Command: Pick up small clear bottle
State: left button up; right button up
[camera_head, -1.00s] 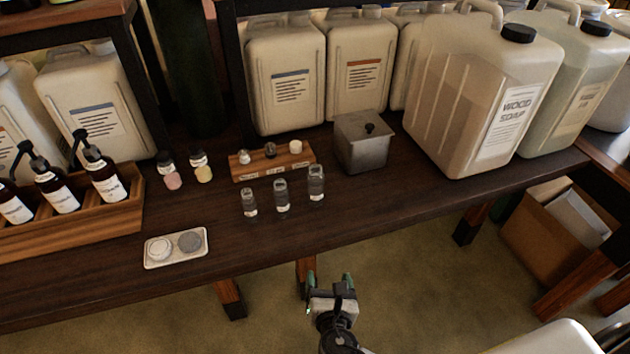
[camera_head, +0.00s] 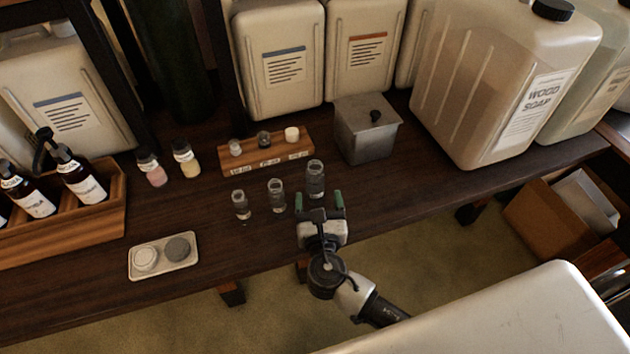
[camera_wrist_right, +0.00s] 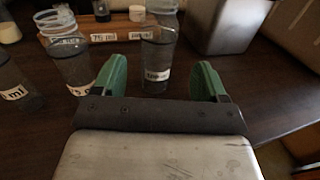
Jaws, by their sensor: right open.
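Three small clear bottles stand upright in a row on the dark table: a left one (camera_head: 240,204), a middle one (camera_head: 277,195) and a right, tallest one (camera_head: 315,179). My right gripper (camera_head: 321,201) is open and empty at the table's front edge, just in front of the right bottle. In the right wrist view the green fingertips (camera_wrist_right: 160,80) are spread, with the right bottle (camera_wrist_right: 158,50) beyond and between them, apart from both. The middle bottle (camera_wrist_right: 72,55) stands to the left of the left finger. My left gripper is not in view.
A wooden rack (camera_head: 266,155) with small caps stands behind the bottles. A grey metal box (camera_head: 366,130) is behind right, beside a large wood soap jug (camera_head: 500,90). A small tray (camera_head: 163,256) lies front left. Two small coloured bottles (camera_head: 168,166) stand left.

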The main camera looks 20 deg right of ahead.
aim_at(316, 189)
jog(key=x, duration=0.4)
jog(key=shift+w+a+r+p, duration=0.1)
jog(key=shift+w+r+p, duration=0.2)
jog(key=shift+w, duration=0.35)
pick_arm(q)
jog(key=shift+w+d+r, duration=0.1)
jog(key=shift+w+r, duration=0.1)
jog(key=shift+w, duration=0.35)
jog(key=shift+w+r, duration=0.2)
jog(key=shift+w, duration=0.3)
pick_arm(e)
jog(key=shift+c, duration=1.4)
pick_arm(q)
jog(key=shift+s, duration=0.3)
pick_arm(e)
jog(key=c, duration=0.8)
